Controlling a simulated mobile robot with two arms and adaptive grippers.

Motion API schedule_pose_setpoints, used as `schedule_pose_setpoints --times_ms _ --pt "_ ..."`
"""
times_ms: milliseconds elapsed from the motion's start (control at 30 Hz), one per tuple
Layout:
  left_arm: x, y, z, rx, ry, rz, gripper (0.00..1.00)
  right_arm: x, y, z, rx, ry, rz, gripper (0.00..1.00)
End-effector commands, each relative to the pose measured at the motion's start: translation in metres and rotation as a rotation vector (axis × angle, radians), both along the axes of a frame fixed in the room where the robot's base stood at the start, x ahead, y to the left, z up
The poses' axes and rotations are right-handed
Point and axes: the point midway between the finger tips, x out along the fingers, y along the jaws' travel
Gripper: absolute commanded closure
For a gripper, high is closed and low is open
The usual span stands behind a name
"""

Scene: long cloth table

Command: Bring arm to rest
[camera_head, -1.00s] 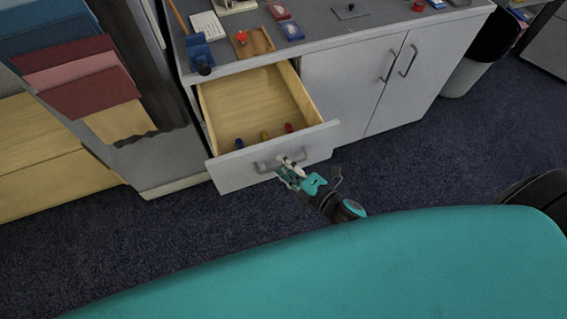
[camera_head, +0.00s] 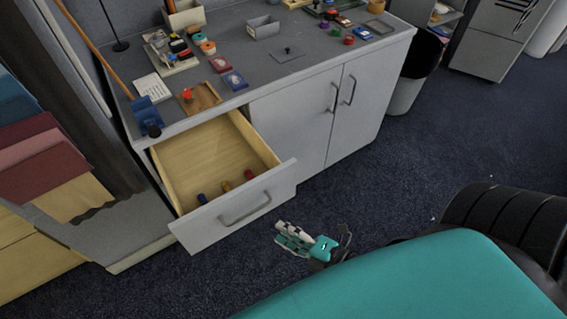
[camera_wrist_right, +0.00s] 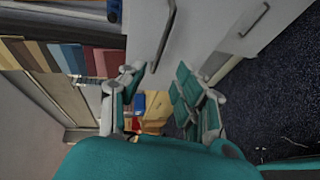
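My right gripper (camera_head: 286,238) is in the air over the dark carpet, to the right of the open drawer and clear of its handle (camera_head: 245,208). In the right wrist view its two fingers (camera_wrist_right: 157,82) are spread apart with nothing held between them. The bar handle (camera_wrist_right: 163,38) shows beyond the fingertips there. The wooden drawer (camera_head: 215,160) is pulled out of the grey cabinet. A blue, a yellow and a red small object lie near its front. My left gripper is not in view.
The cabinet top (camera_head: 215,115) holds a wooden tray (camera_head: 201,98), a blue tool (camera_head: 148,115) and several small items. Closed cabinet doors (camera_head: 300,115) are to the right, with a dark bin (camera_head: 412,75) beyond. Colored cloths (camera_head: 40,160) hang at left. The carpet (camera_head: 400,190) is open.

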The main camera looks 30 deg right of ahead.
Motion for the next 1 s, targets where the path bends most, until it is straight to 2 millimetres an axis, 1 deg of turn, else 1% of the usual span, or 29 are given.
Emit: schedule_pose_setpoints --times_ms 267,367,467,500,567,600,667,700,767,800,867,900,1000 --pt "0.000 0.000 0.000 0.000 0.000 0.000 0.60 0.000 -0.001 -0.003 0.004 0.009 -0.005 0.68" --pt "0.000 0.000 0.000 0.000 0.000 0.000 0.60 0.000 -0.007 -0.024 0.038 0.070 -0.045 0.68" --pt "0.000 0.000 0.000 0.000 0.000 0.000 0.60 -0.004 -0.019 -0.072 0.124 0.213 -0.143 0.68" --pt "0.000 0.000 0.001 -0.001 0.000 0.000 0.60 -0.009 -0.026 -0.098 0.169 0.290 -0.199 0.68" --pt "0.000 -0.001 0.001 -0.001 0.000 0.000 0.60 -0.020 -0.036 -0.141 0.244 0.419 -0.298 0.68" --pt "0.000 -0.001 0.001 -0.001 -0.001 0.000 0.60 -0.029 -0.041 -0.169 0.298 0.506 -0.369 0.68" --pt "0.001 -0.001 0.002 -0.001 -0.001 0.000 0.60 -0.048 -0.048 -0.211 0.373 0.638 -0.483 0.68" --pt "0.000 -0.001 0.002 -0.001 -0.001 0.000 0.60 -0.063 -0.051 -0.237 0.422 0.724 -0.563 0.68" --pt "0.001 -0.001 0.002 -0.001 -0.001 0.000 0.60 -0.090 -0.055 -0.274 0.489 0.852 -0.689 0.68" --pt "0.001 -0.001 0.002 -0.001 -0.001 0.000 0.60 -0.109 -0.056 -0.296 0.529 0.932 -0.775 0.68" --pt "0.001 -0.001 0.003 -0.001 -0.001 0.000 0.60 -0.139 -0.056 -0.324 0.581 1.042 -0.904 0.68" --pt "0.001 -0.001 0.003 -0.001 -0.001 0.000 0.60 -0.159 -0.056 -0.339 0.610 1.107 -0.985 0.68" --pt "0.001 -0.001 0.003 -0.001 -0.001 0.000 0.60 -0.202 -0.054 -0.364 0.660 1.233 -1.164 0.68"
